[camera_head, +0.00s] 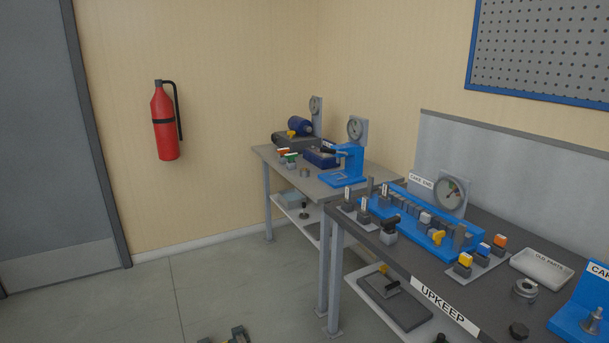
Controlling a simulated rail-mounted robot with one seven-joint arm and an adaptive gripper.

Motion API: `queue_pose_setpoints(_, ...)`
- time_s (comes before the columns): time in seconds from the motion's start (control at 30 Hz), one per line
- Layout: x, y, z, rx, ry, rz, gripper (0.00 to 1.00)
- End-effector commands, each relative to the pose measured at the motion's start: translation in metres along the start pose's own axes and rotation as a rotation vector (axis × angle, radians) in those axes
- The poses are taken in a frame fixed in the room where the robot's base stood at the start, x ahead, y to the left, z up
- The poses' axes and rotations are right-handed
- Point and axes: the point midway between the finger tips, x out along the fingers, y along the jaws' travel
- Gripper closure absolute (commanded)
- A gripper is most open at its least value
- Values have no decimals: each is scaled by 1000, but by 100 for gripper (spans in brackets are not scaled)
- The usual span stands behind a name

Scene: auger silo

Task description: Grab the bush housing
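No part is labelled as the bush housing. A round grey metal part with a hole (525,289) lies on the dark bench top at the right and may be it. The tips of what looks like my gripper (228,338) just enter at the bottom edge, low over the floor and well left of the near bench. Most of it is cut off, so its opening cannot be judged.
The near bench (430,268) carries a blue fixture (425,225), a dial gauge (451,194), switches, a white "OLD PARTS" tray (541,269), a dark knob (518,330) and a blue stand (583,318). A red extinguisher (165,122) hangs on the wall. The floor at left is clear.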

Motion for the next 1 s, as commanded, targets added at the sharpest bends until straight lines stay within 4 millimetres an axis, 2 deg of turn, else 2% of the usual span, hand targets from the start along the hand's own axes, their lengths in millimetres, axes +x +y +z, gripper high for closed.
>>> queue_pose_setpoints(0.3,0,0,0,0,0,0,60)
queue_pose_setpoints(0.6,0,0,0,0,0,0,10)
queue_pose_setpoints(1.0,0,0,0,0,0,0,10)
